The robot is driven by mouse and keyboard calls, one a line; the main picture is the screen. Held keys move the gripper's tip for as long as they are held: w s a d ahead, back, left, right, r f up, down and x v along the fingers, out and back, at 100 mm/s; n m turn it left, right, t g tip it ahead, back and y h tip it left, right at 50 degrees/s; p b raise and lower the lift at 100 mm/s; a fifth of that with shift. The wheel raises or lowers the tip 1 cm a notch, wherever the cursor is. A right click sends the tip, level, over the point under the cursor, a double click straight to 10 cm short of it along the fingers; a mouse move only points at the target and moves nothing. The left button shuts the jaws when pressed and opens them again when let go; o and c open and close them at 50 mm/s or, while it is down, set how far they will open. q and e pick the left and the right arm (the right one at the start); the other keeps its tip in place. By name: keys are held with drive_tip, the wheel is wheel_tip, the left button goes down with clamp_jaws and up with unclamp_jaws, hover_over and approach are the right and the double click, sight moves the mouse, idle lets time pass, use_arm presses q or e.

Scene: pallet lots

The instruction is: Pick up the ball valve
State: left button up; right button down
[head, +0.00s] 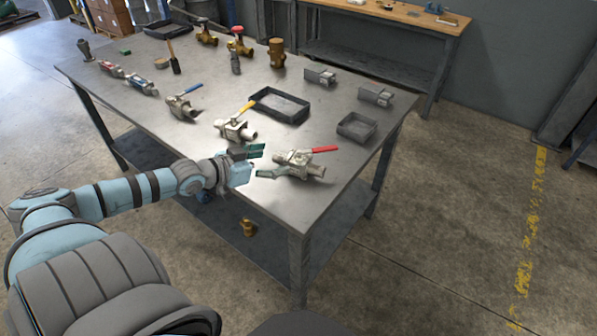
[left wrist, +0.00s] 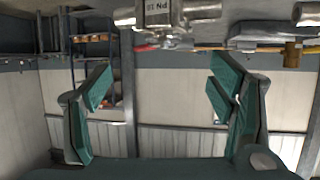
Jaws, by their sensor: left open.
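Several valves stand on the grey metal table (head: 210,150). The nearest is a silver ball valve with a red lever (head: 300,163), close to the table's front right corner. My left gripper (head: 261,162) is open just left of it, fingers pointing toward it, with nothing seen between them. In the left wrist view the open fingers (left wrist: 160,88) show empty space between them, and a silver valve body marked PN (left wrist: 163,12) is cut off at the top edge. A yellow-lever valve (head: 235,129) and a blue-lever valve (head: 184,104) stand farther left. My right gripper is not seen.
A black tray (head: 279,105) and a small grey bin (head: 356,127) lie behind the red-lever valve. Grey blocks (head: 375,95), brass fittings (head: 276,52) and tools stand farther back. A wooden-topped bench (head: 400,14) stands along the wall. A brass part lies on the lower shelf (head: 249,228).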

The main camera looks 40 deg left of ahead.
sight(296, 154)
use_arm(q)
drive_tip(key=w+f+b, duration=0.1)
drive_tip(key=b, duration=0.1)
drive_tip(key=w+f+b, duration=0.2)
drive_tip(key=shift+w+d, duration=0.25)
drive_tip(key=shift+d, duration=0.1)
drive_tip(key=shift+w+d+f+b, duration=0.1)
drive_tip(key=shift+w+b, duration=0.45)
drive_tip(key=shift+w, duration=0.55)
drive_tip(key=x, duration=0.1)
drive_tip(key=b+x, duration=0.1)
drive_tip(key=x, duration=0.2)
drive_tip(key=shift+w+b, duration=0.3)
drive_tip(key=shift+w, duration=0.45)
drive_tip(key=shift+s+a, duration=0.15)
drive_tip(key=shift+a, duration=0.1)
drive_tip(key=c, duration=1.8)
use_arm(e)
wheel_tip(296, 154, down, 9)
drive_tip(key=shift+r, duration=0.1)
